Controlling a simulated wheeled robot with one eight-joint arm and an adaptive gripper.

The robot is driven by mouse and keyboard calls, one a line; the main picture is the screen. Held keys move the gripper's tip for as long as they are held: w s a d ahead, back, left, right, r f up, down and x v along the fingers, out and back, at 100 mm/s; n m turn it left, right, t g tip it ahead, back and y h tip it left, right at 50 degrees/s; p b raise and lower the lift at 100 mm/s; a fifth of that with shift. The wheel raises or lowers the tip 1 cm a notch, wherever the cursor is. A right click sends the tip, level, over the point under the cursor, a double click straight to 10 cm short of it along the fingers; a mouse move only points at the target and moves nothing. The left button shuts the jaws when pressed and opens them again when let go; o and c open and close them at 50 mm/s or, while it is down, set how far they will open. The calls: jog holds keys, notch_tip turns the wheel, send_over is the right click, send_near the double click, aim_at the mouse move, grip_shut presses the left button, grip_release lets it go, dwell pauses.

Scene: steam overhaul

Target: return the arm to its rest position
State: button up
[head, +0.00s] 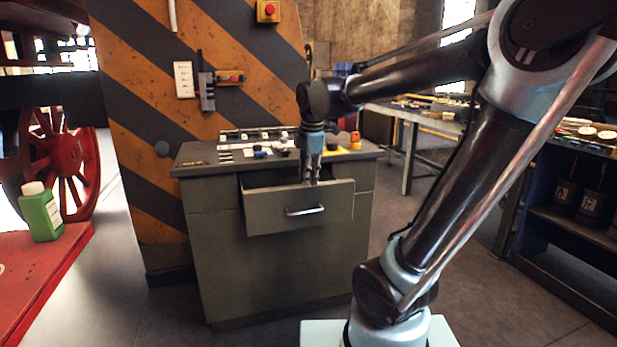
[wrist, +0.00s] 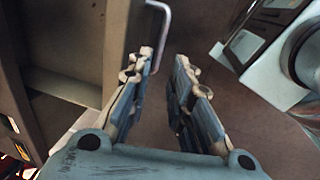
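My arm (head: 452,180) reaches forward from the lower right of the head view and bends down over the cabinet. My gripper (head: 312,180) points down at the top edge of the pulled-out drawer (head: 270,210). In the wrist view my gripper (wrist: 165,58) has its two fingers apart, with nothing visible between them. The drawer front (wrist: 115,45) lies left of the fingers there, and the bar handle (wrist: 165,22) shows just past the fingertips. I cannot tell whether a finger touches the drawer.
The grey cabinet (head: 225,265) carries small parts on its top (head: 200,157). A striped panel (head: 130,110) stands behind it. A red table (head: 45,262) with a green bottle (head: 42,212) is at left. A dark shelf (head: 560,225) stands at right. Floor before the cabinet is clear.

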jog(key=s+d+f+m, duration=1.7)
jog(key=m, duration=0.4)
jog(key=shift+s+h, duration=0.3)
jog(key=shift+s, duration=0.05)
jog(key=shift+d, duration=0.1)
jog(key=shift+w+f, duration=0.2)
jog(key=shift+w, duration=0.25)
